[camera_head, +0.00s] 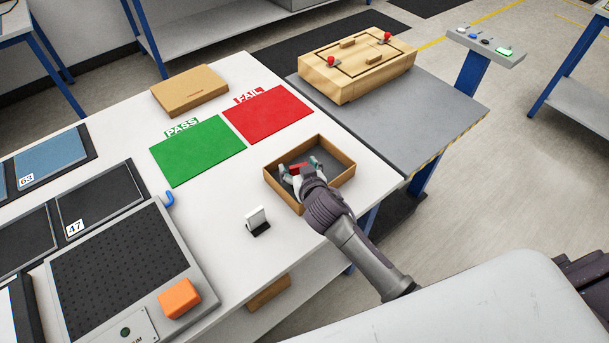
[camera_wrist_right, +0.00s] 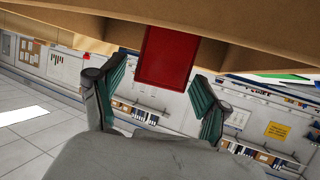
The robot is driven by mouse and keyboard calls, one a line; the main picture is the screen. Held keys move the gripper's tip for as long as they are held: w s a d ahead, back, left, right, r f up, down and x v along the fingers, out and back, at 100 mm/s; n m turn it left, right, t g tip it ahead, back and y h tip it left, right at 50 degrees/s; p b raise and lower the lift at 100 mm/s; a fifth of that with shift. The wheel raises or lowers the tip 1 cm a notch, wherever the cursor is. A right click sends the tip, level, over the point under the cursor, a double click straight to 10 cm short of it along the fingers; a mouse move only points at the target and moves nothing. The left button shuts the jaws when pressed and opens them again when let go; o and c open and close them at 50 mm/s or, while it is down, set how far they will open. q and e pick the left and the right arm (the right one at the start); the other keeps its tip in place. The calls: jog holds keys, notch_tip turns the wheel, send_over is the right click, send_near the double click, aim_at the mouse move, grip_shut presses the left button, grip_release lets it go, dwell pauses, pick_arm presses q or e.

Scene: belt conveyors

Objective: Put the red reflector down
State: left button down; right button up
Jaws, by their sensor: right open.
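The red reflector (camera_head: 297,168) shows as a small red patch at the open wooden tray (camera_head: 347,178) on the white table. In the right wrist view the reflector (camera_wrist_right: 167,55) is a red rectangle between and just beyond my fingertips, against the tray's brown wall (camera_wrist_right: 100,28). My right gripper (camera_head: 300,175) is over the tray, with its fingers spread. In the wrist view its green-padded fingers (camera_wrist_right: 160,78) stand apart on either side of the reflector. Whether the reflector touches the tray floor or wall is hidden. My left gripper is not in view.
A green PASS mat (camera_head: 198,150) and a red FAIL mat (camera_head: 268,114) lie behind the tray. A cardboard box (camera_head: 190,90) lies further back. A small white stand (camera_head: 257,219) and an orange block (camera_head: 179,298) are to the left. A wooden fixture (camera_head: 355,75) is on the grey table.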

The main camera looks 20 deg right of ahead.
jog(key=v, duration=1.1)
jog(key=shift+s+b, duration=0.3)
jog(key=shift+b, duration=0.15)
jog(key=shift+r, duration=0.1)
jog(key=s+d+f+n+g, duration=0.15)
jog(key=s+g, duration=0.35)
jog(key=s, duration=0.6)
jog(key=s+d+f+g, duration=0.3)
jog(key=s+g, duration=0.2)
jog(key=s, duration=0.5)
notch_tip(320, 180, down, 28)
jog(key=s+g, duration=0.1)
jog(key=s, duration=0.2)
jog(key=s+d+f+g, duration=0.1)
jog(key=s+d+f, duration=0.1)
jog(key=s+f, duration=1.2)
jog(key=shift+s+d+f+n+g, duration=0.3)
jog(key=shift+s+f+n, duration=0.15)
jog(key=shift+s, duration=0.45)
